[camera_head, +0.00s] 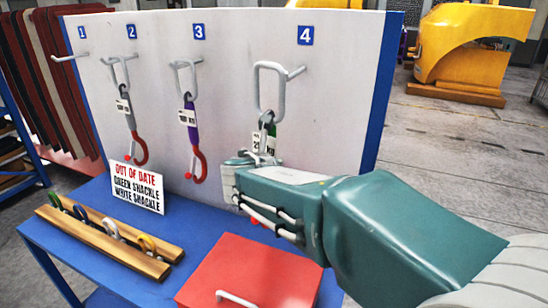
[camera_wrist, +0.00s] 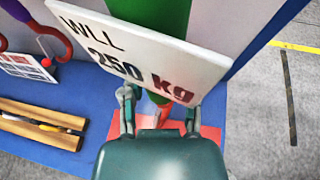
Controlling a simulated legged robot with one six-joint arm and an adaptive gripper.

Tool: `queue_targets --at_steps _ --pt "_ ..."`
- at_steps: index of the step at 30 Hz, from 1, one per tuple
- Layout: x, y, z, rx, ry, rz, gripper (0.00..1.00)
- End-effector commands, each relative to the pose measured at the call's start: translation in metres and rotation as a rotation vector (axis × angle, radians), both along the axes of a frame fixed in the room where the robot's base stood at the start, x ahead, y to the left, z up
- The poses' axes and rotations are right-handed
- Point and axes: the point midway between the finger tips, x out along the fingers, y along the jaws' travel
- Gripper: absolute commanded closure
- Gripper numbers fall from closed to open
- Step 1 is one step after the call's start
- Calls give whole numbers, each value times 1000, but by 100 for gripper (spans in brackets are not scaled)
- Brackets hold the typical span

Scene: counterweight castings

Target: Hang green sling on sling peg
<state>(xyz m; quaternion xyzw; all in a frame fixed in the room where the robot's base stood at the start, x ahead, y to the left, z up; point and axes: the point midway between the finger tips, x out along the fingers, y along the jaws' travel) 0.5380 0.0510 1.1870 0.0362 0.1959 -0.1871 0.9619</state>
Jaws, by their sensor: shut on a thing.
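The green sling (camera_head: 272,131) hangs upright below number 4 on the white board, with a grey rectangular link (camera_head: 270,85) at its top. In the wrist view, the green sling (camera_wrist: 172,18) passes behind the tag (camera_wrist: 135,48), which reads WLL 250 kg, and down between my fingers (camera_wrist: 160,112). The sling's lower end is mostly hidden by my gripper.
A grey sling (camera_head: 129,115) hangs at peg 2 and a purple sling (camera_head: 191,118) at peg 3. Peg 1 (camera_head: 66,58) is bare. On the blue table stand an out-of-date sign (camera_head: 137,188), a wooden rack (camera_head: 105,243) with shackles and a red box (camera_head: 250,270).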

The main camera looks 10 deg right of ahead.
Motion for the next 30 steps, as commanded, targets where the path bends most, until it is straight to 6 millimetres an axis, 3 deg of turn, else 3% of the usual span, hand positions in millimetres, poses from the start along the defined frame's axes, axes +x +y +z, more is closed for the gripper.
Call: queue_targets --at_steps 30 --pt "36 -26 -1 0 -4 -1 100"
